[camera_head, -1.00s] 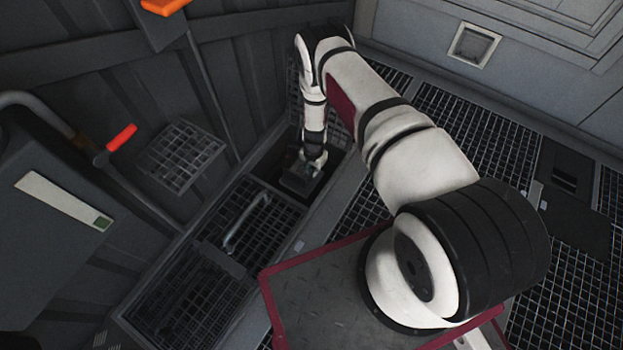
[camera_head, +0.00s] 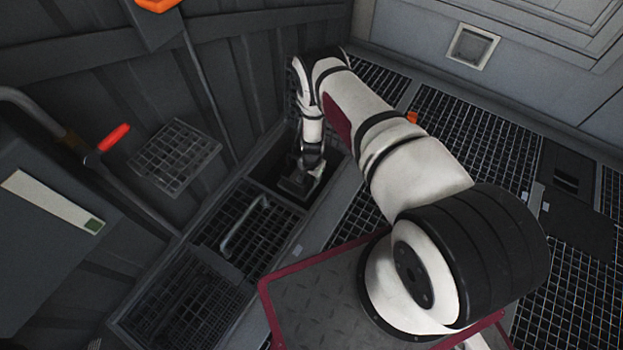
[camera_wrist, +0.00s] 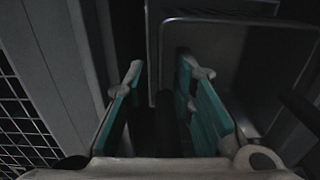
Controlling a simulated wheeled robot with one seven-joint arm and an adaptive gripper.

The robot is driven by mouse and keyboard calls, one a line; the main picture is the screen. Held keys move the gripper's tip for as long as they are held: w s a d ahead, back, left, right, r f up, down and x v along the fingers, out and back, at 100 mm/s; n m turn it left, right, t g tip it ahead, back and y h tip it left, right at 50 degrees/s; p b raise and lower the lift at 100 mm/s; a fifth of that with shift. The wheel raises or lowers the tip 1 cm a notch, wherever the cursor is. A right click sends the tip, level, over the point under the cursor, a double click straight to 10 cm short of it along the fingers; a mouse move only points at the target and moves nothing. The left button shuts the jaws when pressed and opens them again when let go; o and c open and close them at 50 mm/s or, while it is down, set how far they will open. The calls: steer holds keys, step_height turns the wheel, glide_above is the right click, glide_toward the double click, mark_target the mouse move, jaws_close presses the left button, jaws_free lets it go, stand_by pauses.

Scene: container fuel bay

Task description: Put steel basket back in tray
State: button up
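My gripper (camera_head: 300,180) reaches down into the dark open compartment at the right end of the floor tray (camera_head: 240,270) in the head view. In the wrist view its two teal-padded fingers (camera_wrist: 165,75) stand apart. A dark narrow shape lies between them, with gaps visible; I cannot tell what it is. A mesh basket (camera_head: 255,225) with a grey bar handle sits in the tray's middle part. Which thing is the steel basket is unclear. A grey metal pan-like surface (camera_wrist: 240,70) with a rounded corner lies right of the fingers.
A mesh panel (camera_head: 175,155) is by the left wall, near a red-handled pipe (camera_head: 115,138). A grey cabinet (camera_head: 45,220) stands at the left. Grated floor (camera_head: 470,150) extends right of the tray. A small orange thing (camera_head: 412,117) shows beyond my arm.

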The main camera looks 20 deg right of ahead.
step_height(320, 180, up, 12)
steer(key=p, duration=0.5)
steer(key=shift+r, duration=0.2)
